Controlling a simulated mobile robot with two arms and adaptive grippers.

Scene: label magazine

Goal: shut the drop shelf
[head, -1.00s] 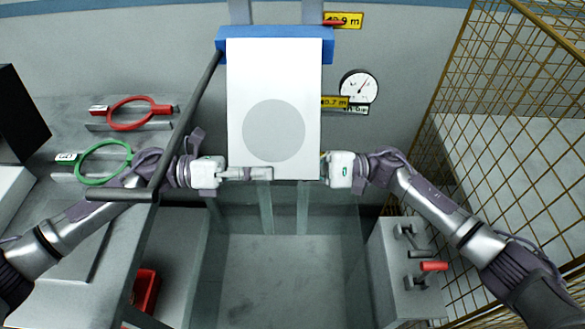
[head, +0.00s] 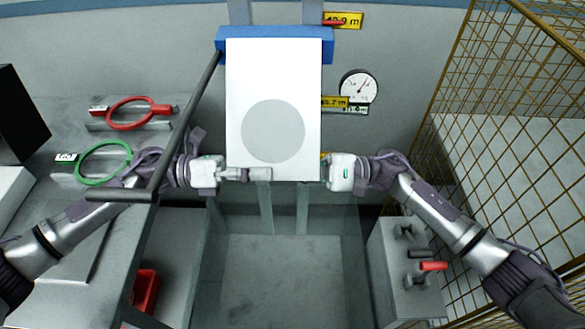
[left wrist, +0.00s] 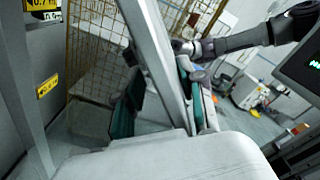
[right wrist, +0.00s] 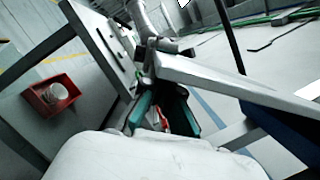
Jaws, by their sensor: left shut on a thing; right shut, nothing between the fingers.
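The drop shelf appears to be the white panel (head: 240,90) with a grey disc on it, in the middle of the head view. Its far end meets a blue bar (head: 275,32). My left gripper (head: 258,174) is at the panel's near left corner, shut on the panel. In the left wrist view the panel's edge (left wrist: 158,50) runs down between the fingers. My right gripper (head: 326,169) is at the near right corner, shut and empty, its fingers mostly hidden by the panel. In the right wrist view its fingers (right wrist: 163,115) are beside a pale edge (right wrist: 235,83).
A dark bar (head: 195,110) runs left of the panel. A bench with a red ring (head: 130,112) and a green ring (head: 103,162) stands left. A gauge (head: 358,87) is on the wall. A wire cage (head: 500,100) and a lever box (head: 400,265) stand right. Floor below is clear.

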